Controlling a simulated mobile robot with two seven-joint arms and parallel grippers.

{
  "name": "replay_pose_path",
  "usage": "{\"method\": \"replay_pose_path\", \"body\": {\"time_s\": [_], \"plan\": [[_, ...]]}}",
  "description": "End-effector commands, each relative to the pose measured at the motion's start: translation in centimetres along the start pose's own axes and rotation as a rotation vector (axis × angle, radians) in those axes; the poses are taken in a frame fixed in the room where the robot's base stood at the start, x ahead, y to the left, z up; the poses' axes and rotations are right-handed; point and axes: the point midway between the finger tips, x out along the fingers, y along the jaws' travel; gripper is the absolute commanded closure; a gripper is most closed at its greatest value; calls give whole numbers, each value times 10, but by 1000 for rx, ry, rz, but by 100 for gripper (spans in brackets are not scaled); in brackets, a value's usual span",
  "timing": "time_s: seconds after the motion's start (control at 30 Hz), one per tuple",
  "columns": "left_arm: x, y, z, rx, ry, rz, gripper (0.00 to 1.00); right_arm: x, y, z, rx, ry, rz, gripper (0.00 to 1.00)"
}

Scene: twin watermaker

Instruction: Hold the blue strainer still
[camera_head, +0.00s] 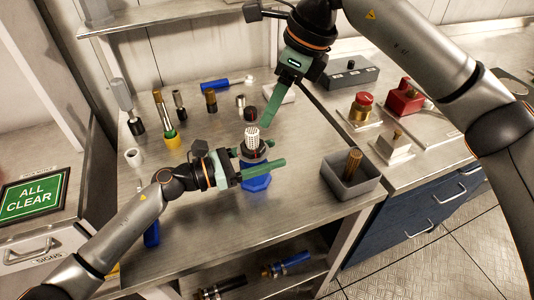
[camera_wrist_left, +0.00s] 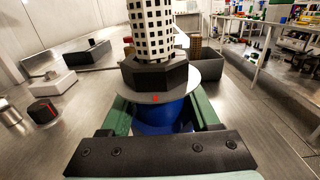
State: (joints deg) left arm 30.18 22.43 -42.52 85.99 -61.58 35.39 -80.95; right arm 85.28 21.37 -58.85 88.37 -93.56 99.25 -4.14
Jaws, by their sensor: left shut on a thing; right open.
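The blue strainer (camera_head: 256,184) stands upright on the metal bench. It has a blue body, a pale flange, a black many-sided collar and a white perforated basket on top. My left gripper (camera_head: 262,160) comes in from the left and is shut on the strainer. In the left wrist view its green fingers lie on both sides of the blue body (camera_wrist_left: 160,118), below the flange (camera_wrist_left: 160,97). The white basket (camera_wrist_left: 152,28) rises above the black collar (camera_wrist_left: 155,72). My right gripper (camera_head: 276,103) is open above and behind the strainer, its fingers pointing down.
A dark red-topped part (camera_head: 250,114) stands just behind the strainer. A grey bin (camera_head: 349,180) with a brown cylinder is to the right. Several tools and cylinders stand at the back left, and a blue-handled tool (camera_head: 221,85) lies at the back. The front bench is largely clear.

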Motion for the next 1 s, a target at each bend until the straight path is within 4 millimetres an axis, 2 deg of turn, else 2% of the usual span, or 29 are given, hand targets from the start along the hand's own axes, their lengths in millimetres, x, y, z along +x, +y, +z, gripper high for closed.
{"method": "replay_pose_path", "body": {"time_s": [0.03, 0.3, 0.63, 0.67, 1.0], "plan": [[0, 0, 0, 0, 0, 0, 72, 0, 0, 0, 0, 0, 0, 50], [0, 0, 0, 0, 1, 0, 100, 0, 0, 0, 0, 0, 0, 50], [0, 0, 0, 0, 1, 0, 100, 0, 0, 0, 0, 0, 0, 50], [0, 0, 0, 0, 1, 0, 42, 0, 0, 0, 0, 0, 0, 50], [0, 0, 0, 0, 1, 0, 80, 0, 0, 0, 0, 0, 0, 50]]}}
